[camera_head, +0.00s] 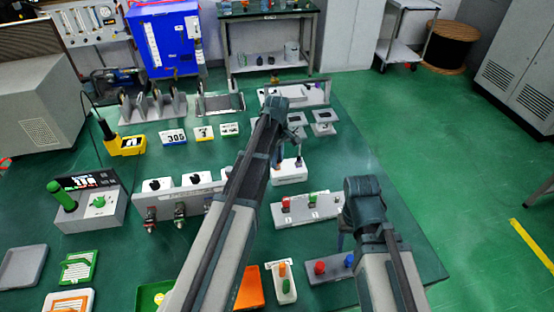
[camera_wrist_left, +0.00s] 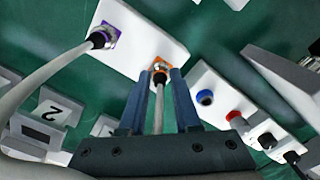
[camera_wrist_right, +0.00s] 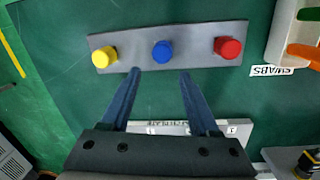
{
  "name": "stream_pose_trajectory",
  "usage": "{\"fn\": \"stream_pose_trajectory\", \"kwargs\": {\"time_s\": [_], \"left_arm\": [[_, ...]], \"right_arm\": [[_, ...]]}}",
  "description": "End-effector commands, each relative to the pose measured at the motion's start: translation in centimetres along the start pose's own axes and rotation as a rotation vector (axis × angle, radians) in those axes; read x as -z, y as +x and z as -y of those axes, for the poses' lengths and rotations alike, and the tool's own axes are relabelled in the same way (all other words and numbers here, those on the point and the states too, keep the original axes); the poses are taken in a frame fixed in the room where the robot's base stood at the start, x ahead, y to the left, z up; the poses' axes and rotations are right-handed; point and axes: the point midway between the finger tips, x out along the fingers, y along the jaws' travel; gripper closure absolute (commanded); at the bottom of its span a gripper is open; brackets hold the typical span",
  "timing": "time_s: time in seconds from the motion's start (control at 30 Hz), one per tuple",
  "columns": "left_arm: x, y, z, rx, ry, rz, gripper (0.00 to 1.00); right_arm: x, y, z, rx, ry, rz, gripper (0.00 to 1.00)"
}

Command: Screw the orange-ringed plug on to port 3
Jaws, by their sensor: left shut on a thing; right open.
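The orange-ringed plug (camera_wrist_left: 160,68) stands in a white block (camera_wrist_left: 145,45) in the left wrist view, with its grey cable running back between my fingers. My left gripper (camera_wrist_left: 161,74) is shut on this plug. A purple-ringed plug (camera_wrist_left: 103,37) with its own cable stands in the same block. In the head view the white block (camera_head: 289,174) is partly hidden by my left arm. My right gripper (camera_wrist_right: 160,72) is open and empty, its fingertips just short of the blue knob in the right wrist view. I cannot tell which socket is port 3.
A grey plate (camera_wrist_right: 200,50) carries a yellow knob (camera_wrist_right: 104,57), the blue knob (camera_wrist_right: 162,52) and a red knob (camera_wrist_right: 228,47). A plate marked 2 (camera_wrist_left: 60,108) lies left of my left gripper. Another knob panel (camera_wrist_left: 245,113) is to its right. A swab holder (camera_wrist_right: 297,35) stands nearby.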

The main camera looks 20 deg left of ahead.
Motion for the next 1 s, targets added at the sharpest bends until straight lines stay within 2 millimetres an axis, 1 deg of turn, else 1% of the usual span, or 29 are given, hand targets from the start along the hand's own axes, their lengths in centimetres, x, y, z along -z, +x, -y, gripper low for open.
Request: {"fn": "stream_pose_trajectory", "kwargs": {"time_s": [0.27,0.3,0.37,0.4,0.47,0.8,1.0], "left_arm": [[0.0,0.0,0.0,0.000,0.000,0.000,1.00],[0.0,0.0,0.0,0.000,0.000,0.000,0.65],[0.0,0.0,0.0,0.000,0.000,0.000,0.54],[0.0,0.0,0.0,0.000,0.000,0.000,0.47],[0.0,0.0,0.0,0.000,0.000,0.000,0.38],[0.0,-0.1,0.0,0.000,0.001,0.000,0.38],[0.0,-1.1,0.0,0.000,0.001,0.000,0.38]], "right_arm": [[0.0,0.0,0.0,0.000,0.000,0.000,0.38],[0.0,0.0,0.0,0.000,0.000,0.000,0.38],[0.0,0.0,0.0,0.000,0.000,0.000,0.38],[0.0,0.0,0.0,0.000,0.000,0.000,0.38],[0.0,0.0,0.0,0.000,0.000,0.000,0.38],[0.0,-0.1,0.0,0.000,0.000,0.000,0.38],[-0.1,-1.1,-0.1,0.000,0.000,0.000,0.38]]}}
